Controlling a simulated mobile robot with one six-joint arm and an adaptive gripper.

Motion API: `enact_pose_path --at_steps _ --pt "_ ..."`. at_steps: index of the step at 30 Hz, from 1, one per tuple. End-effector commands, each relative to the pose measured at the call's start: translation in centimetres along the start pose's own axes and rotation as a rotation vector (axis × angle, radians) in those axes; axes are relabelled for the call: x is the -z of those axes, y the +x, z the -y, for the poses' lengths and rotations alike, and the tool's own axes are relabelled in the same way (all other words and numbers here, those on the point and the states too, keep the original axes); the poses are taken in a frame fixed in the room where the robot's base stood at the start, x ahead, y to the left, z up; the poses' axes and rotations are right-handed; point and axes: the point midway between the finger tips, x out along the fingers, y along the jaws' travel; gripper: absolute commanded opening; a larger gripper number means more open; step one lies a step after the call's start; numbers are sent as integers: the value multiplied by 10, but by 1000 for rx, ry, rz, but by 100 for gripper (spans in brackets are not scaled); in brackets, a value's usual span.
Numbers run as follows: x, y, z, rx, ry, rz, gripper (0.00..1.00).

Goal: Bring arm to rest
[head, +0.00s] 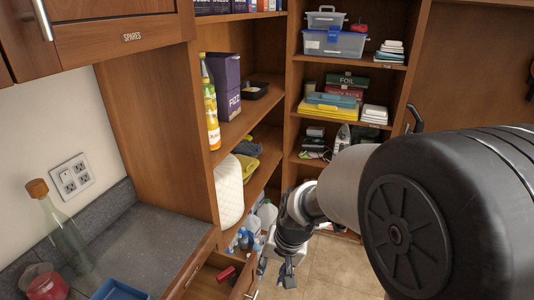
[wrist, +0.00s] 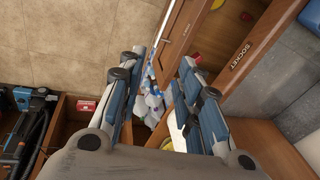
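My gripper (head: 276,270) hangs low in front of the shelves, at the end of my arm. In the wrist view my gripper (wrist: 161,65) has its two fingers spread wide, with nothing held between them. Blue-and-white bottles (wrist: 153,98) show beyond and below the gap between the fingers. In the head view, clear and blue bottles (head: 252,228) stand low in the shelving, just left of my wrist. They are small and partly hidden by my arm.
An open drawer (head: 242,278) with a red item is close left of my gripper. Tall wooden shelves (head: 282,150) stand behind it. A counter (head: 150,235) with a glass bottle (head: 62,228) is at left. Tiled floor (head: 330,265) is open to the right.

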Motion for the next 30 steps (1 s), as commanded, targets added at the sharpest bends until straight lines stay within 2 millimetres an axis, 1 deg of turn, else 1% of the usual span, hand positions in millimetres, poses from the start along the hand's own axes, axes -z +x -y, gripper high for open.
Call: enact_pose_path --at_steps 1,3,6,9,13,16,18,21,24,30 --pt "-4 -29 -6 4 -22 -28 32" --pt "-15 -60 -17 -1 -54 -52 32" --pt "-33 -100 -34 -15 -99 -90 32" --pt "-55 -134 -52 -36 -138 -129 32" --pt "-88 -169 -78 -74 -184 -178 32" --pt "-112 -186 -96 -107 -210 -212 32" --pt "-126 -194 -107 -128 -224 -231 32" --pt "-141 -200 -118 -152 -237 -249 32" --pt "-149 -203 -124 -166 -244 -258 32" --pt "-152 -203 -126 -172 -247 -259 32"
